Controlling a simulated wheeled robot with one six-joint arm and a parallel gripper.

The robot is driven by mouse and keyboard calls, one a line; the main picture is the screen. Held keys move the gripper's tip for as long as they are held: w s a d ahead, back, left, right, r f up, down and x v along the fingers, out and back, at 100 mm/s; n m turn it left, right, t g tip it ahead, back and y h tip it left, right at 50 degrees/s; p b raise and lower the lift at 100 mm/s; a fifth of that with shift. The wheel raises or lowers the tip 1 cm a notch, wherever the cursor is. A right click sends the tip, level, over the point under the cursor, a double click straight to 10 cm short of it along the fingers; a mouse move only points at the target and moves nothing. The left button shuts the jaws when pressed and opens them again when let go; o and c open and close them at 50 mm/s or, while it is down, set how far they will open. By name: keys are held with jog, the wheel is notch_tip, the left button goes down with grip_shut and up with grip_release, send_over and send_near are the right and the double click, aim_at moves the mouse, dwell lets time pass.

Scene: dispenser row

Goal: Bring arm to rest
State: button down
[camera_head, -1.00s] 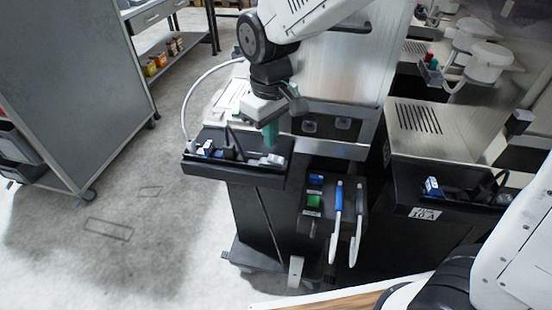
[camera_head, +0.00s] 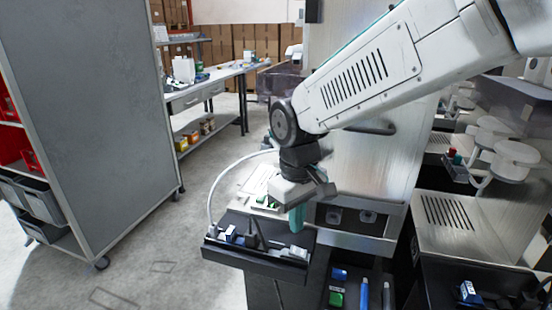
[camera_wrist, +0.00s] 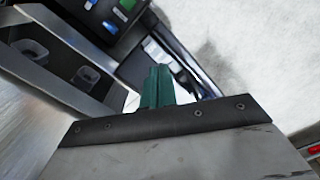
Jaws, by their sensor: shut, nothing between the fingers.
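My gripper (camera_head: 297,218) has green fingers pressed together with nothing between them. In the head view it points down over the right part of a black tray (camera_head: 262,262) on the front of the dispenser machine (camera_head: 365,190). I cannot tell whether the fingertips touch anything in the tray. In the wrist view the green fingers (camera_wrist: 158,88) stand closed at the middle, with the dark tray and its small items behind them. My arm reaches in from the upper right.
A grey cabinet (camera_head: 95,110) stands at left, with open floor (camera_head: 180,285) between it and the machine. A workbench (camera_head: 215,85) is behind. A second dispenser (camera_head: 460,215) stands at right.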

jog(key=s+d+r+m+t, duration=0.1)
jog(key=s+d+r+m, duration=0.2)
jog(key=s+d, duration=0.6)
jog(key=s+d+r+m, duration=0.3)
jog(key=s+d+m, duration=0.1)
jog(key=s+d, duration=0.6)
jog(key=shift+d+m+t, duration=0.3)
jog(key=shift+d+t, duration=0.1)
jog(key=shift+d, duration=0.35)
jog(key=shift+w, duration=0.1)
